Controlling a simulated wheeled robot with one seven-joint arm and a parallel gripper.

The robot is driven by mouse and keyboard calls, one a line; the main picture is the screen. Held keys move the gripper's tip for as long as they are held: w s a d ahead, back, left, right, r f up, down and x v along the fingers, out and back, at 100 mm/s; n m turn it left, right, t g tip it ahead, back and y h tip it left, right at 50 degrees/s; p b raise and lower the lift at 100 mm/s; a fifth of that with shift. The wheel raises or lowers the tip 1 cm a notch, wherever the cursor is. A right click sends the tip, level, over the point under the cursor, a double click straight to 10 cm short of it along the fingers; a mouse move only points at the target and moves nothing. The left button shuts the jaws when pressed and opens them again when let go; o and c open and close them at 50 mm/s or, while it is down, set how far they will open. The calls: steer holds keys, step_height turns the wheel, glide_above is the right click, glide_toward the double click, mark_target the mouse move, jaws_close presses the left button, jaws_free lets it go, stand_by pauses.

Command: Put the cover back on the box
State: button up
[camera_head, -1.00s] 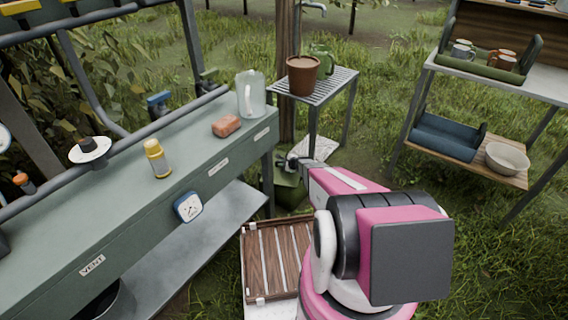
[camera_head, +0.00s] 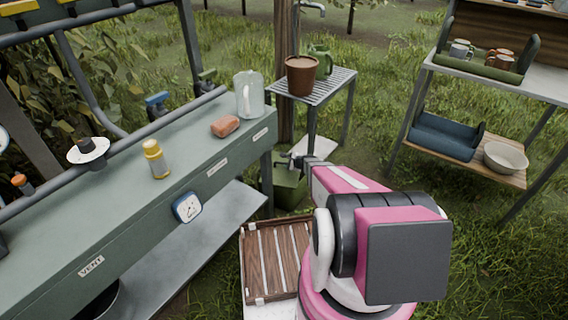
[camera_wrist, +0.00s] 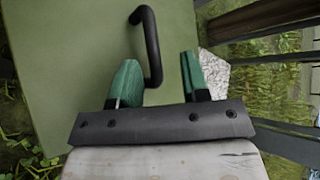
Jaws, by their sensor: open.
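A green box (camera_head: 288,190) stands low on the ground beside the bench's far end, partly hidden by my arm. In the wrist view, a flat green panel (camera_wrist: 75,65) with a dark curved handle (camera_wrist: 152,45) fills the left and middle; it looks like the cover, but I cannot tell whether it sits on the box. My gripper (camera_wrist: 158,72) is open, with its green fingertips on either side of the handle's near end. The handle is not clamped. In the head view my gripper (camera_head: 290,160) is small, above the green box.
A small slatted table (camera_head: 335,82) with a brown pot (camera_head: 302,78) stands behind the box. A wooden slatted crate (camera_head: 272,255) lies in front. A pale slab (camera_head: 318,147) is behind my gripper.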

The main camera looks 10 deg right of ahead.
steer(key=s+a+r+n+g, duration=0.3)
steer(key=s+r+n, duration=0.2)
steer(key=s+r, duration=0.3)
steer(key=s+a+r+n+g, duration=0.2)
steer(key=s+r+n+g, duration=0.1)
steer(key=s+r+n, duration=0.45)
steer(key=s+d+r+n+g+h, duration=0.1)
steer(key=s+r+n+g+h, duration=0.1)
steer(key=s+r, duration=0.4)
steer(key=s+d+r+n+g+h, duration=0.1)
steer(key=s+r+n+h, duration=0.3)
steer(key=s, duration=0.6)
steer(key=shift+d+r+n+g, duration=0.35)
steer(key=shift+r+g, duration=0.15)
steer(key=shift+r, duration=0.35)
